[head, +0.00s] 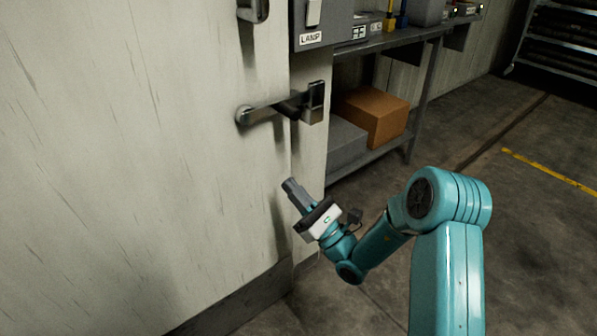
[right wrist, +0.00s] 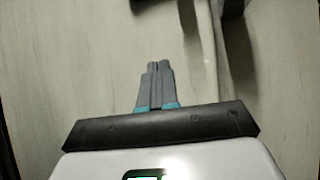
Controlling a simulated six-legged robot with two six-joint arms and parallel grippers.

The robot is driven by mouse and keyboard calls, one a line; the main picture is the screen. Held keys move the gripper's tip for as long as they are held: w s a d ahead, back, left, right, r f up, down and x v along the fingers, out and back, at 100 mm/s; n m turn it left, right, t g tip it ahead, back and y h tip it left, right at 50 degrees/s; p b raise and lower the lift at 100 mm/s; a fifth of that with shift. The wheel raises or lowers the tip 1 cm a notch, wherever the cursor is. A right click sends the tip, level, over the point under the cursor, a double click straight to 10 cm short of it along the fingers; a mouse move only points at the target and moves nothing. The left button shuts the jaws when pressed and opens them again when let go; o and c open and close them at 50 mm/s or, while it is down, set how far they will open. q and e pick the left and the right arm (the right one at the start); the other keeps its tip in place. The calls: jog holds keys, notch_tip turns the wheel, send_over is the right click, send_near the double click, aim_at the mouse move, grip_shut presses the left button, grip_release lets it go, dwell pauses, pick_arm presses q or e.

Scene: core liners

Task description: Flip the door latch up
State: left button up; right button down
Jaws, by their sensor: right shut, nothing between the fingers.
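The door latch (head: 272,110) is a metal bar on the pale door (head: 150,120). It runs from a round pivot on the door to a catch (head: 315,102) on the frame at the right, and lies nearly level. My right gripper (head: 289,184) is below the latch, close to the door's right edge, pointing up toward the door. Its fingers are together and hold nothing. In the right wrist view the closed fingers (right wrist: 158,68) point at the pale door surface, with part of a dark fitting at the top edge. My left gripper is not in view.
A metal handle (head: 253,10) sits on the door above the latch. Right of the frame, a grey shelf unit (head: 385,42) holds a cardboard box (head: 372,115) and a grey box (head: 345,142). A lamp switch box (head: 322,22) is above the catch. Open floor lies to the right.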

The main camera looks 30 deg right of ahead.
aim_at(292, 108)
pick_arm(q)
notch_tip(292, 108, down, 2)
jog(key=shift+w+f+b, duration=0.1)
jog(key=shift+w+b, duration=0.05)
jog(key=shift+b, duration=0.25)
pick_arm(e)
jog(key=d+m+t+h, duration=0.1)
jog(key=h, duration=0.1)
jog(key=s+d+m+t+h, duration=0.1)
jog(key=d+h, duration=0.1)
jog(key=d+r+m+t+h, duration=0.1)
jog(key=d+h, duration=0.1)
jog(key=shift+s+d+r, duration=0.1)
jog(key=shift+s+d, duration=0.1)
jog(key=shift+d, duration=0.05)
pick_arm(q)
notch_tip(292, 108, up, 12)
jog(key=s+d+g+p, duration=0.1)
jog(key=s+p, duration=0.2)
jog(key=p, duration=0.9)
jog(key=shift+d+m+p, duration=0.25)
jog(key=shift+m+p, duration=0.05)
jog(key=shift+p, duration=0.05)
pick_arm(e)
jog(key=s+r+x, duration=0.2)
jog(key=x, duration=1)
jog(key=shift+w+r, duration=0.25)
jog(key=shift+r, duration=0.05)
